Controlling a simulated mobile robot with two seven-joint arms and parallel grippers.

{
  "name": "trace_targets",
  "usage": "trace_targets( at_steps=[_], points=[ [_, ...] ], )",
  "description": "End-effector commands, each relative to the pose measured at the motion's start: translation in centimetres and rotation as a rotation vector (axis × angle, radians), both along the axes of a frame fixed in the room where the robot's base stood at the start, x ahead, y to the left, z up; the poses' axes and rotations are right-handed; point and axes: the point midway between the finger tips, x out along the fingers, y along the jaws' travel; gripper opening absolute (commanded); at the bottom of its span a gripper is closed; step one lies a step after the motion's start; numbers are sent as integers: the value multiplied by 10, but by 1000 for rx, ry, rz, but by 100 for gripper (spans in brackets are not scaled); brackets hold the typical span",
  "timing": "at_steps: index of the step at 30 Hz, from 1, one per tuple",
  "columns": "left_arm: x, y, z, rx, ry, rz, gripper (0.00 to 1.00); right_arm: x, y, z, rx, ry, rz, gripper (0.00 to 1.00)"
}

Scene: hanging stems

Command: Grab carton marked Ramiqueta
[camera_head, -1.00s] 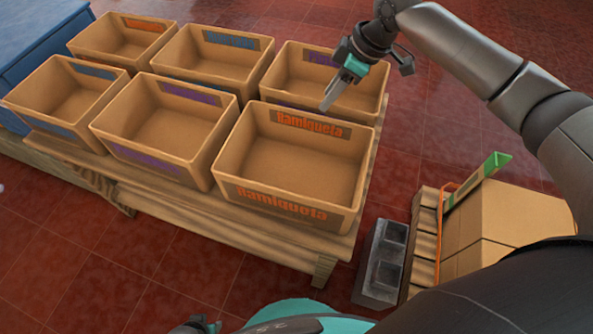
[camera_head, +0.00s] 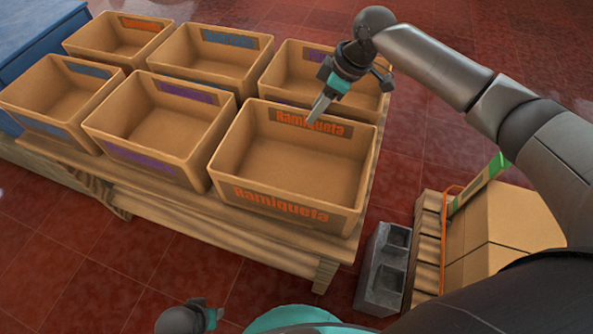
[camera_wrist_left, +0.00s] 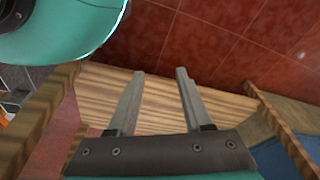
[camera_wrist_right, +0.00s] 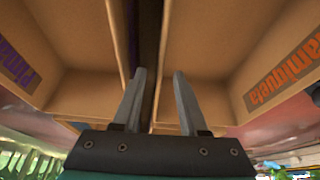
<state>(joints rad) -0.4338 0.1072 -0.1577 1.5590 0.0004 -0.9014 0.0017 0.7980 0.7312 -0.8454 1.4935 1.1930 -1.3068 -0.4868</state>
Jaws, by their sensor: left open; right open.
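The carton marked Ramiqueta (camera_head: 280,203) is an open, empty tan box with orange lettering, at the near right corner of the wooden table. In the right wrist view its labelled wall (camera_wrist_right: 285,75) is at the right. My right gripper (camera_head: 319,112) is open and empty, pointing down near the carton's far wall; I cannot tell its exact height. In the right wrist view its fingers (camera_wrist_right: 158,75) line up with the gap between two cartons. My left gripper (camera_head: 208,316) is open and empty, low before the table; its fingers (camera_wrist_left: 159,75) show against a wooden plank.
Several similar open cartons stand close by, including a purple-labelled one (camera_head: 160,130) to the left and another (camera_head: 300,75) behind. The wooden table (camera_head: 270,245) carries them. A grey block (camera_head: 380,270) and stacked boxes (camera_head: 505,225) on a pallet stand at right.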

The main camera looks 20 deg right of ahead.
Motion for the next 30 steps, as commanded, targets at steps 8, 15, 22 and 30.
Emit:
trace_targets(
  at_steps=[8, 15, 22, 30],
  points=[
    [12, -7, 22, -9, -18, 2, 50, 5, 8, -21, 0, 1, 0, 42],
    [20, -8, 37, -12, -37, 4, 50, 8, 12, -32, 0, 0, -1, 42],
    [21, -8, 39, -13, -39, 4, 50, 8, 12, -32, 0, -1, 0, 42],
    [21, -8, 39, -13, -39, 4, 50, 8, 12, -32, 0, -1, 0, 19]
  ],
)
